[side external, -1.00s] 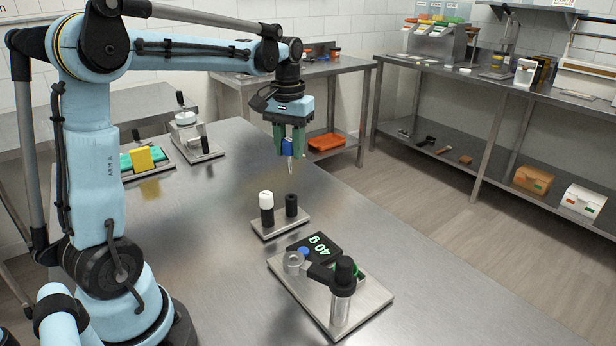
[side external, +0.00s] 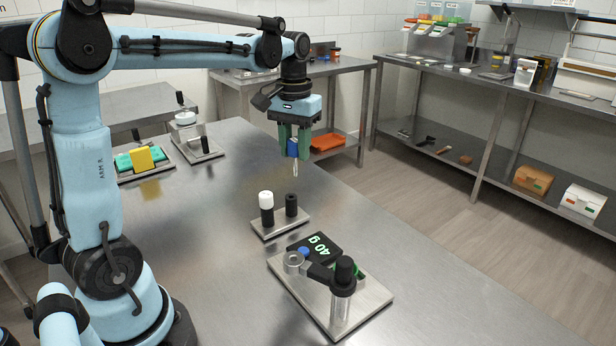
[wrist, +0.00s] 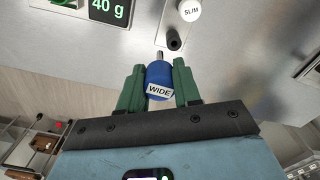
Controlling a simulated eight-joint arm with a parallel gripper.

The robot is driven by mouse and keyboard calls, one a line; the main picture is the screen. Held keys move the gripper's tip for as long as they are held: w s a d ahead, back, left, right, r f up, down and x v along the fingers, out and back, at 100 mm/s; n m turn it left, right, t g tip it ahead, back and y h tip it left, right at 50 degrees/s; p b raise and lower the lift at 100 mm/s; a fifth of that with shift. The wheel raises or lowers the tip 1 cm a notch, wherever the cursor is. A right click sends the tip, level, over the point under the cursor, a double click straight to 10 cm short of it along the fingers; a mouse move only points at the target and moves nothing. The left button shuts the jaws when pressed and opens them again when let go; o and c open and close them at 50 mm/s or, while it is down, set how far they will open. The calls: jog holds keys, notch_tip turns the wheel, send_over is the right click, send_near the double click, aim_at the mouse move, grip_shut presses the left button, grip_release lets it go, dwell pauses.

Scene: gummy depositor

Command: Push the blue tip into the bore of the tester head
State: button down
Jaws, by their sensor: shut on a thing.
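My gripper (side external: 295,150) has green fingers and is shut on the blue tip (side external: 293,148). It holds the tip upright in the air above the table, beyond the small tip stand. In the wrist view the blue tip (wrist: 159,82) carries a label reading WIDE and sits between the two fingers. A narrow pale end points down from it. The tester head (side external: 343,268) is a black part on an arm above a clear cylinder, on a metal plate near the front. I cannot make out its bore. A display (side external: 319,246) on the plate reads 40 g.
A small stand (side external: 278,226) holds a white-capped SLIM tip (side external: 266,200) and an empty-looking black socket (side external: 291,204). A tray with a teal and yellow item (side external: 143,160) lies at the back left. The table between is clear.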

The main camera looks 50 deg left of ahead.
jog(key=s+d+r+m, duration=0.2)
jog(key=s+d, duration=0.4)
jog(key=d, duration=0.3)
jog(key=s+d+r+m, duration=0.2)
jog(key=s+d+m, duration=0.1)
jog(key=s+d, duration=0.3)
jog(key=d, duration=0.2)
jog(key=shift+s+d+r, duration=0.25)
jog(key=shift+s+d, duration=0.05)
jog(key=shift+d, duration=0.1)
notch_tip(320, 180, down, 6)
jog(key=shift+f, duration=0.25)
